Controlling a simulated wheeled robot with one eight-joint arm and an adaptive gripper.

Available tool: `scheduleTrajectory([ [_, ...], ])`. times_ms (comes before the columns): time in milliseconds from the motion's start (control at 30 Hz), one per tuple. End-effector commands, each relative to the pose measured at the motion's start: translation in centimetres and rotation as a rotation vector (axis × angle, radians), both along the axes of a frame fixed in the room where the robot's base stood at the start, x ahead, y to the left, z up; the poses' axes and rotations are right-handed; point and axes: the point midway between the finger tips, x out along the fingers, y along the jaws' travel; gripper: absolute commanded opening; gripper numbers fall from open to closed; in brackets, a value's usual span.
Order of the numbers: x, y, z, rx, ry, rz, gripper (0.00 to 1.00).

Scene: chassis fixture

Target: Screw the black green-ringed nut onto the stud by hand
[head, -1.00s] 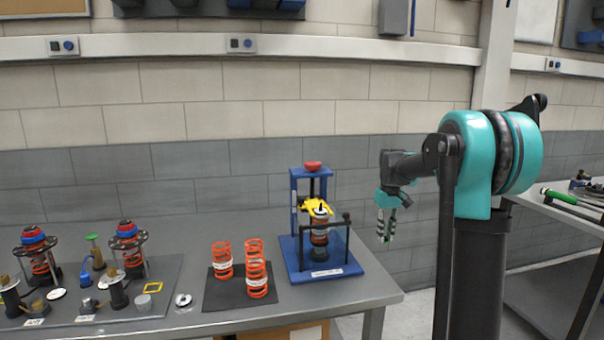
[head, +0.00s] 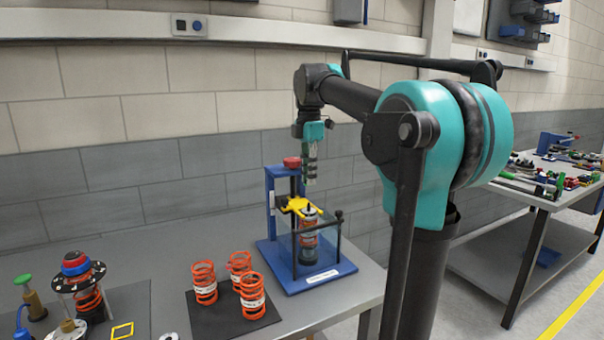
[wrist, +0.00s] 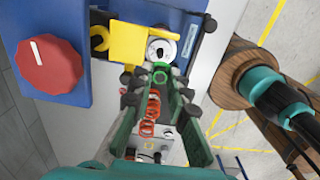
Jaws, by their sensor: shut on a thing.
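My gripper (head: 310,181) hangs pointing down, above the blue spring-compressor fixture (head: 268,205) and apart from it. In the wrist view its fingers (wrist: 160,75) close on the black nut, whose green ring (wrist: 160,68) shows between the fingertips. The nut is too small to make out in the head view. In the fixture stands a strut with an orange spring (head: 308,236), under a yellow clamp (head: 298,206). The stud (head: 308,208) rises from its top; in the wrist view the pale strut top (wrist: 158,52) shows just beyond the nut.
A red knob (head: 292,162) tops the fixture's column, left of my gripper; it looms large in the wrist view (wrist: 48,62). A black bar post (head: 339,230) stands at the fixture's right. Loose orange springs (head: 205,283) stand on a dark mat.

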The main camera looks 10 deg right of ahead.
Motion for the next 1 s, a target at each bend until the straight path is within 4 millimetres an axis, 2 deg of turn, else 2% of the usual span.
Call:
scheduleTrajectory([
  [600, 0.1, 0.0, -3.9, 0.000, 0.000, -0.003, 0.00],
  [1000, 0.0, 0.0, -4.5, 0.000, 0.000, -0.004, 0.00],
])
